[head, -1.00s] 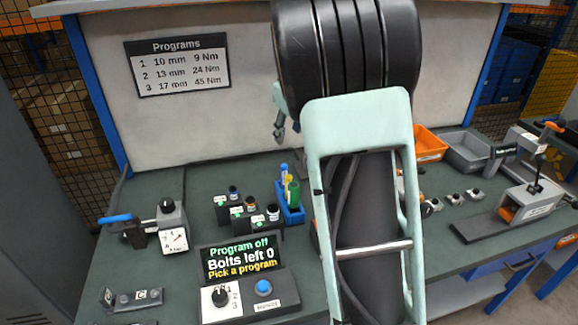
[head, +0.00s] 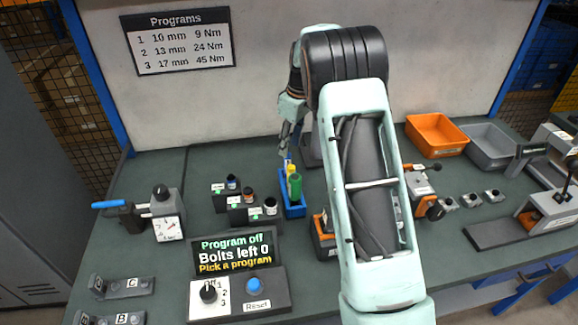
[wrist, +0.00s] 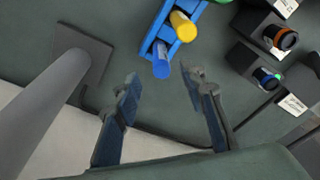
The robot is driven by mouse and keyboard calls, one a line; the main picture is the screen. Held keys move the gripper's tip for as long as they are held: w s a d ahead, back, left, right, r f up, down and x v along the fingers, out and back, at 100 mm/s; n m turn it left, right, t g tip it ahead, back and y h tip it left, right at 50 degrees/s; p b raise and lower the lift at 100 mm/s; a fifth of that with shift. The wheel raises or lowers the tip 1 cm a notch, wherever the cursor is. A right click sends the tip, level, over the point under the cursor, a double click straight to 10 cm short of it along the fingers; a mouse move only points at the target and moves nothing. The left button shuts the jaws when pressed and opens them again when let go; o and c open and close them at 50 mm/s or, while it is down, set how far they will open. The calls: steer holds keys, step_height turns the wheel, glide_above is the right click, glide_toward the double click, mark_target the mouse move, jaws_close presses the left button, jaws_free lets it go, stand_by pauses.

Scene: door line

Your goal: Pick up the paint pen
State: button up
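A blue holder (head: 293,208) on the bench carries a blue pen (head: 287,161), a yellow pen (head: 291,169) and a green pen (head: 295,187). I cannot tell from any label which one is the paint pen. My gripper (head: 287,143) is above the far end of the holder. In the wrist view my gripper (wrist: 161,82) is open and empty. The blue pen (wrist: 161,62) shows between and just beyond its fingertips. The yellow pen (wrist: 183,26) is farther off in the holder (wrist: 163,30).
Several small bottles in dark stands (head: 247,211) are left of the holder. A grey post (wrist: 50,108) on a square base is close to my gripper. A display (head: 235,256) stands in front. Orange (head: 436,150) and grey (head: 489,158) bins are at the right.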

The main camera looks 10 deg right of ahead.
mark_target(287, 161)
steer(key=f, duration=0.5)
steer(key=f+p, duration=0.1)
steer(key=f, duration=0.1)
steer(key=shift+w+a+f, duration=0.2)
steer(key=shift+w+a, duration=0.1)
steer(key=shift+a, duration=0.1)
steer(key=shift+c, duration=0.2)
jaws_close()
